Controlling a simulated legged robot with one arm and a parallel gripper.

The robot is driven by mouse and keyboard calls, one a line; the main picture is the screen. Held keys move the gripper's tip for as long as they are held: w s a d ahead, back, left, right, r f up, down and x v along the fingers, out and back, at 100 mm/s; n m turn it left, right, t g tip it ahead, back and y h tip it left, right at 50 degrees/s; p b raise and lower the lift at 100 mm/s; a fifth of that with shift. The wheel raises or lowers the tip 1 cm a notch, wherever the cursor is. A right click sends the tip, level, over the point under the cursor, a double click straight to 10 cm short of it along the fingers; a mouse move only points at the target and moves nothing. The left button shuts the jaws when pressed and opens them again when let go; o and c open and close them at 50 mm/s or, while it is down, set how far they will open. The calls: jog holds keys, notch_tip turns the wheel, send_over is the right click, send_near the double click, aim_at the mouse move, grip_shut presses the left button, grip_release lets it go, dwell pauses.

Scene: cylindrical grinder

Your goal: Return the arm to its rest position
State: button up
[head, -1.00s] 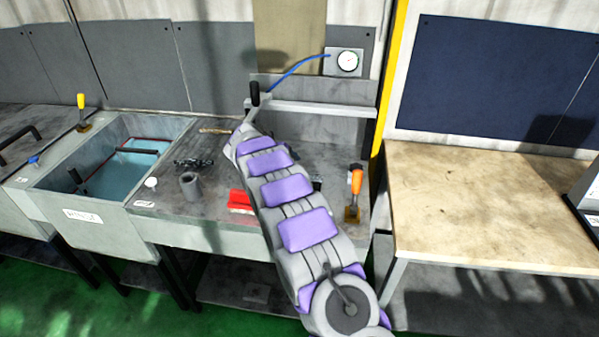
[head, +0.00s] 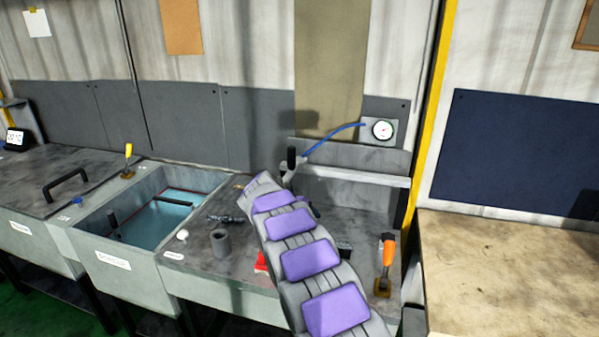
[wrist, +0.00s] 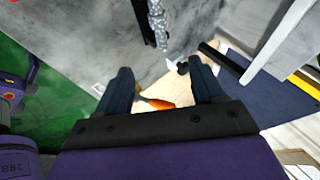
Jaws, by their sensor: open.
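My arm, grey with purple pads, reaches up the middle of the head view over the grey workbench (head: 205,255). Its gripper is hidden there behind the arm links. In the wrist view my gripper (wrist: 162,84) shows two dark fingers spread well apart, with nothing held between them. An orange handle (wrist: 158,102) appears in the gap beyond the fingers; I cannot tell its distance.
A tank of blue liquid (head: 178,208) lies left of the arm. A gauge (head: 382,130) hangs behind. A wooden table (head: 500,260) stands at right.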

jog(key=s+d+r+n+g+y, duration=0.1)
jog(key=s+d+r+n, duration=0.25)
jog(key=s, duration=0.45)
jog(key=s+d+r+n+g, duration=0.2)
jog(key=s+d+n, duration=0.2)
jog(key=s, duration=0.5)
jog(key=s+d+r+n+g+y, duration=0.1)
jog(key=s+d+r+n, duration=0.2)
jog(key=s, duration=0.5)
jog(key=s+a+f+n+g+y, duration=0.1)
jog(key=s+n, duration=0.5)
jog(key=s, duration=1)
jog(key=s+a+f+n+g+y, duration=0.1)
jog(key=s+f+n+y, duration=0.2)
jog(key=s, duration=1.3)
jog(key=n, duration=0.3)
jog(key=shift+s+a+y, duration=0.2)
jog(key=shift+a+y, duration=0.05)
jog(key=shift+y, duration=0.05)
